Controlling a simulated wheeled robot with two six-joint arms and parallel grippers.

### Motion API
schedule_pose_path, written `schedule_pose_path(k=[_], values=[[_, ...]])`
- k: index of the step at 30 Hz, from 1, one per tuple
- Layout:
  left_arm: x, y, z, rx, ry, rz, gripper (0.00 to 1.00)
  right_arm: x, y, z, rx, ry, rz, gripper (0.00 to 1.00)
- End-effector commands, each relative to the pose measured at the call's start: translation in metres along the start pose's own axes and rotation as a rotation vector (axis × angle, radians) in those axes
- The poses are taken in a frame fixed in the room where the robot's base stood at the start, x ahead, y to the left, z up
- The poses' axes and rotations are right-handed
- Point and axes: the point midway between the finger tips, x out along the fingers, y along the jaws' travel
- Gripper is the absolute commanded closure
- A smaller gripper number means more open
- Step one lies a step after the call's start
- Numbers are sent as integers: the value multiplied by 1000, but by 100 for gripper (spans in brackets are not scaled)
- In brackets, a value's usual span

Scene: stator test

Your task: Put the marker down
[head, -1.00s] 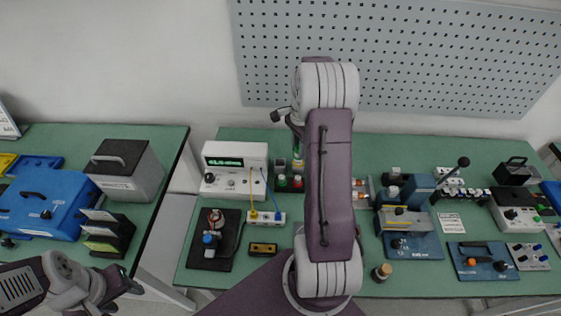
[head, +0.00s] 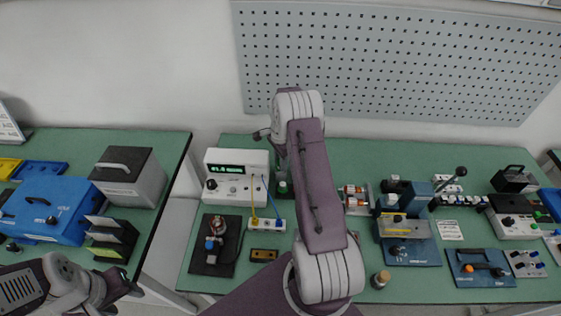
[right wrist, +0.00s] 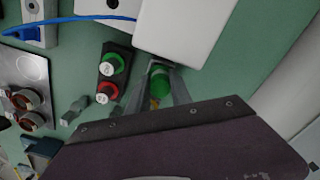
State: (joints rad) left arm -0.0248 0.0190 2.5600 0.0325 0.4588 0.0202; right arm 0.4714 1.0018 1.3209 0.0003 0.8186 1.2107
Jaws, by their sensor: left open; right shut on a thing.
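The marker (right wrist: 161,84), a green rod-like piece with a yellowish part near my palm, sits between the fingers of my right gripper (right wrist: 160,92) in the right wrist view. The gripper is shut on it, close beside the corner of a white box. Its lower part is hidden by the gripper body, and I cannot tell whether its tip touches anything. In the head view my own right arm hides the right gripper and marker. My left gripper (head: 122,286) is open and empty at the lower left, away from the marker.
The white meter (head: 236,172) stands left of my right arm. A black block with green and red knobs (right wrist: 112,72) is beside the right gripper. A motor on a black plate (head: 214,245) and a blue fixture (head: 412,252) flank my arm. Green tabletop (head: 340,272) is partly clear.

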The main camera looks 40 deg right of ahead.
Motion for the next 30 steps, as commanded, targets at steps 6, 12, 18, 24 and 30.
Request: schedule_pose_path(k=[6, 12, 18, 24, 30], values=[[4, 0, 0, 0, 0, 0, 51, 7, 0, 0, 0, 0, 0, 100], [5, 0, 0, 0, 0, 0, 51, 8, 0, 0, 0, 0, 0, 52], [5, 0, 0, 0, 0, 0, 51, 8, 0, 0, 0, 0, 0, 52], [-1, 0, 0, 0, 0, 0, 51, -7, 0, 0, 0, 1, -2, 52], [9, 0, 1, 0, 0, 0, 51, -56, -1, 0, 0, 2, -5, 52]])
